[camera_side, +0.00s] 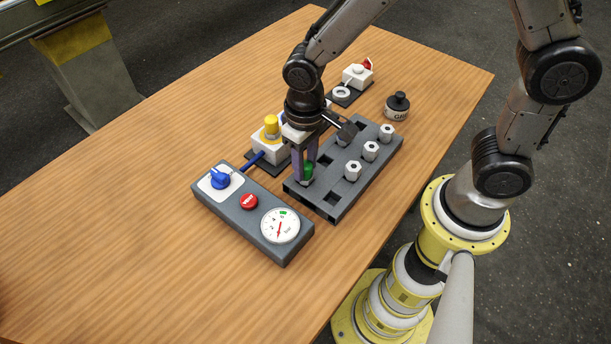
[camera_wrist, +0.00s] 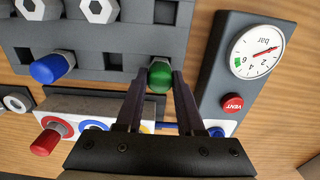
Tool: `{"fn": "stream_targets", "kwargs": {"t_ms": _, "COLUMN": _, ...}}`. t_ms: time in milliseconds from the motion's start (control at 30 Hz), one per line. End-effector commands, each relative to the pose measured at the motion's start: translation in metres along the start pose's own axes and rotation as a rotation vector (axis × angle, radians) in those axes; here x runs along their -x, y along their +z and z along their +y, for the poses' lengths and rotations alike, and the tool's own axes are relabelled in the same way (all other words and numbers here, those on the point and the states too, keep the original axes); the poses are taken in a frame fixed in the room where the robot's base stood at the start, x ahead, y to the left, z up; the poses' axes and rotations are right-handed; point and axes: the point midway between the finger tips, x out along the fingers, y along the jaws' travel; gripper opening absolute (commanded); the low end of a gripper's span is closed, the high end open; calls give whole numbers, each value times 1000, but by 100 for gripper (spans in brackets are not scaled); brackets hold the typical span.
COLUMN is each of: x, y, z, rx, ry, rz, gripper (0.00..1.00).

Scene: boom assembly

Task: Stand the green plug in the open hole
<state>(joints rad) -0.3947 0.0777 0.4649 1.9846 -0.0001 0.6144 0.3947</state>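The green plug (camera_side: 308,170) stands at the left end of the grey block (camera_side: 345,198), with its lower metal hex part at the block's top. It also shows in the wrist view (camera_wrist: 160,78), between my fingertips. My gripper (camera_side: 308,165) points down over it, one finger against each side, and looks shut on it. Whether the plug is seated in a hole or just above the block is hard to tell. A dark square open hole (camera_wrist: 167,12) shows in the block in the wrist view, in the row of white hex fittings (camera_wrist: 98,10).
A blue-capped plug (camera_wrist: 52,68) is in the block. Beside the block lies a grey panel (camera_side: 265,222) with a gauge (camera_side: 280,226), red button (camera_side: 249,201) and blue knob (camera_side: 220,178). A white unit with a yellow cap (camera_side: 271,126) stands behind.

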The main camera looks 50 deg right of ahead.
Motion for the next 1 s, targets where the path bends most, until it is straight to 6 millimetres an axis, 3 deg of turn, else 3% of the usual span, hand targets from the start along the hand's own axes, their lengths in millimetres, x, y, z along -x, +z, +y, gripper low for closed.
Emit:
{"fn": "stream_targets", "kwargs": {"t_ms": 100, "x": 0, "y": 0, "z": 0, "rx": 0, "ry": 0, "rz": 0, "gripper": 0}}
{"fn": "stream_targets", "kwargs": {"t_ms": 367, "x": 6, "y": -1, "z": 0, "rx": 0, "ry": -1, "rz": 3, "gripper": 0}}
{"fn": "stream_targets", "kwargs": {"t_ms": 1000, "x": 53, "y": -1, "z": 0, "rx": 0, "ry": -2, "rz": 4, "gripper": 0}}
